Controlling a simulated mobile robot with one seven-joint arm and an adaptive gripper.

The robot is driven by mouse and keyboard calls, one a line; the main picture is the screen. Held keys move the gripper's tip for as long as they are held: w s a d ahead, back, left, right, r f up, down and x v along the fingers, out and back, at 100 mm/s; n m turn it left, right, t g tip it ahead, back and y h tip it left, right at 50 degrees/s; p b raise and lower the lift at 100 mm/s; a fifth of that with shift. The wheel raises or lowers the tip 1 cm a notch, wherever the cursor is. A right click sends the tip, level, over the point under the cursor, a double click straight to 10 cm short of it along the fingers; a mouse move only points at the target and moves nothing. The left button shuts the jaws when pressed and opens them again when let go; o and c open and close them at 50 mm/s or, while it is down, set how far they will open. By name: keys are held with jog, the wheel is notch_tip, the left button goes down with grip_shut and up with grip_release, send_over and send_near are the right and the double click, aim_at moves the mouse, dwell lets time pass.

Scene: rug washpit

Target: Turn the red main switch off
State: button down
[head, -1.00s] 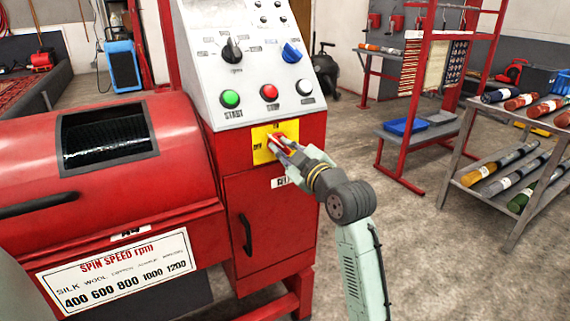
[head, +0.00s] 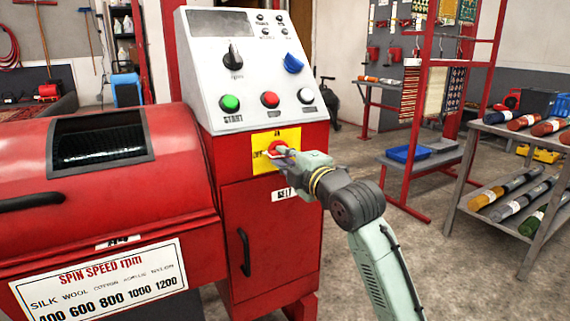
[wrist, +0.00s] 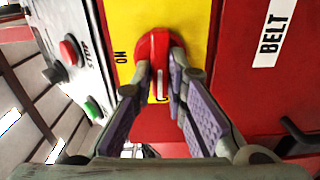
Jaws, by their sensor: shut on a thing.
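The red main switch (head: 275,147) sits on a yellow plate (head: 290,135) on the front of the red machine cabinet. The plate carries an ON mark at its top and a mark at its left that is too small to read surely. My gripper (head: 284,151) is shut on the switch handle, reaching in from the right. In the wrist view, the two fingers (wrist: 162,75) grip both sides of the red handle (wrist: 155,46). The handle lies about level across the plate. Part of it is hidden by the fingers.
Above are green START (head: 230,103), red (head: 270,99) and white (head: 305,95) buttons, close over the plate. A black door handle (head: 244,251) sticks out below left. A red rack (head: 420,110) and a table with rolled rugs (head: 478,120) stand right, with open floor between.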

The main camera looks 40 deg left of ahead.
jog(key=shift+n, duration=0.4)
jog(key=c, duration=1.6)
grip_release()
jog(key=v, duration=1.2)
jog(key=shift+r, duration=0.1)
